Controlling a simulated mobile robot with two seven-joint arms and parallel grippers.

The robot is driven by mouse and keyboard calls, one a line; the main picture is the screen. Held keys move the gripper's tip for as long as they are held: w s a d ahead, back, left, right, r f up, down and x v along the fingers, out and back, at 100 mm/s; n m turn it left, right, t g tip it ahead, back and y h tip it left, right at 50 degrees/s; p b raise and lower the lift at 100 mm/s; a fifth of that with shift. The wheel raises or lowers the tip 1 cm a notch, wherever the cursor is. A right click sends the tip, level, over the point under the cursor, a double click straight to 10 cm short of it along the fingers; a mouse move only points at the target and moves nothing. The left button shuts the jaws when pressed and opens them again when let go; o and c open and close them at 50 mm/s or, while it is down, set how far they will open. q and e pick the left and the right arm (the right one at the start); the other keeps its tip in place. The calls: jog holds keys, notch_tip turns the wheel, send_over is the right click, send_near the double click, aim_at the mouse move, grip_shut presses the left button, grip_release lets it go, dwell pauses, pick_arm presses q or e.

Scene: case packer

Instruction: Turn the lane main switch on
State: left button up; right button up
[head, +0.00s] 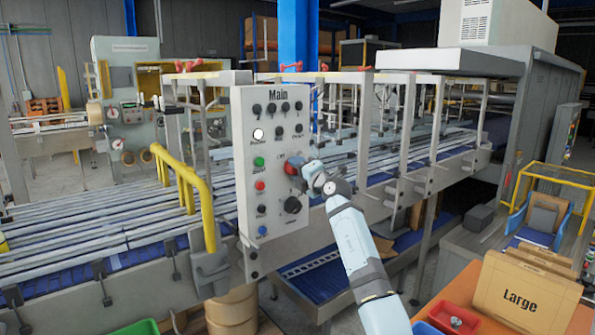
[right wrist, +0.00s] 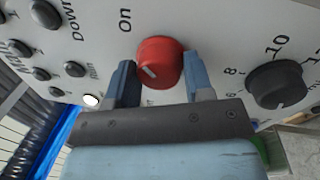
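The red rotary switch (right wrist: 160,62) sits on the grey control panel (head: 246,118), which is marked "Main". In the right wrist view an "On" label stands beside the switch, and a pale pointer mark shows on its face. In the head view the red switch (head: 292,166) is partly behind my gripper. My right gripper (right wrist: 160,80) has one finger on each side of the switch. The fingers look apart, and I cannot tell whether they touch it. In the head view my right gripper (head: 308,172) is at the panel face. My left gripper is not in view.
A black numbered dial (right wrist: 277,84) is close beside one finger. Green, red and blue buttons (head: 260,186) line the panel's left side. A yellow rail (head: 185,175) and the conveyor (head: 90,235) lie left of the panel. A box marked "Large" (head: 525,290) stands at lower right.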

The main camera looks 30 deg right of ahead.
jog(key=o, duration=0.3)
jog(key=shift+r, duration=0.1)
jog(key=shift+o, duration=0.2)
jog(key=s+d+f+b, duration=0.1)
jog(key=s+f+b, duration=0.1)
jog(key=s, duration=1.1)
jog(key=shift+s+b, duration=0.35)
jog(key=shift+b, duration=0.25)
